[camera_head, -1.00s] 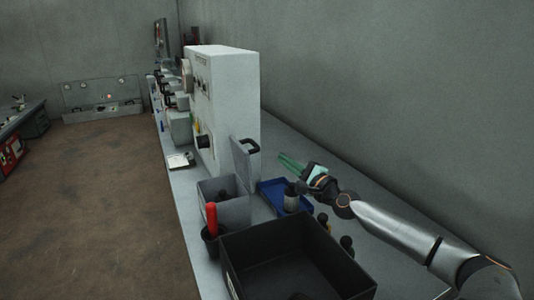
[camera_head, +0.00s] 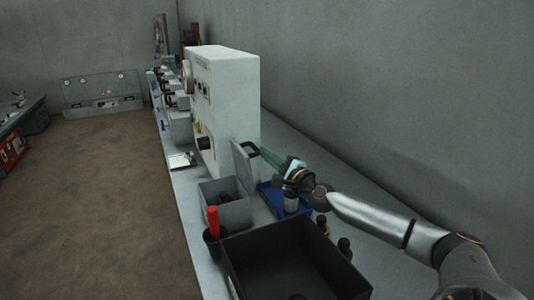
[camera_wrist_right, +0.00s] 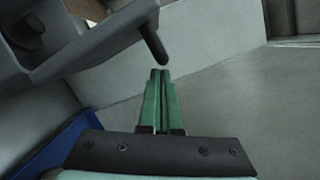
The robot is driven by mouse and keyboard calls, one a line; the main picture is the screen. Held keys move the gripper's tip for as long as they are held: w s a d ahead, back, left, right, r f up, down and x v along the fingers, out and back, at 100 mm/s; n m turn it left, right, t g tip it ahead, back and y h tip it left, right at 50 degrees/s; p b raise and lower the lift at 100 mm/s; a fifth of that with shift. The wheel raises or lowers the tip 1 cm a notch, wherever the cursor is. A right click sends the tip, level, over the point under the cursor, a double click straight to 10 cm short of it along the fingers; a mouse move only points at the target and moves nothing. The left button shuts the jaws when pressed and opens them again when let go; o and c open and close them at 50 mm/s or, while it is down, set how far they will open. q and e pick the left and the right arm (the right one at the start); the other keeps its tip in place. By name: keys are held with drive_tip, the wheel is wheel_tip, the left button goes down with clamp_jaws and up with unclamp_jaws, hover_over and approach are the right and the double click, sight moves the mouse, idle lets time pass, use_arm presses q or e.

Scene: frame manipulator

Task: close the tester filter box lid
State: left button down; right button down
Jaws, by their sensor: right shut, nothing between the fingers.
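The grey filter box (camera_head: 228,214) stands open on the bench in the head view. Its lid (camera_head: 243,168) stands upright at the box's far right side, with a black handle (camera_head: 250,147) near the top. My right gripper (camera_head: 263,153) has its green fingers together and empty, with the tips close to the right side of the lid and handle. In the wrist view the green fingertips (camera_wrist_right: 160,75) lie just below the end of a dark bar, beside a grey panel (camera_wrist_right: 95,45) that looks like the lid. I cannot tell whether they touch. My left gripper is not in view.
A blue tray (camera_head: 268,195) with a bottle stands beside the box. A black bin (camera_head: 290,245) and a red-handled tool (camera_head: 213,220) in a cup are nearer. A tall white cabinet (camera_head: 228,105) stands behind. The bench along the wall is mostly clear.

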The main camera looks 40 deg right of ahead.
drive_tip(key=shift+w+a+r+n+p, duration=0.1)
drive_tip(key=shift+a+r+n+p, duration=0.25)
drive_tip(key=shift+p, duration=0.4)
drive_tip(key=shift+f, duration=0.1)
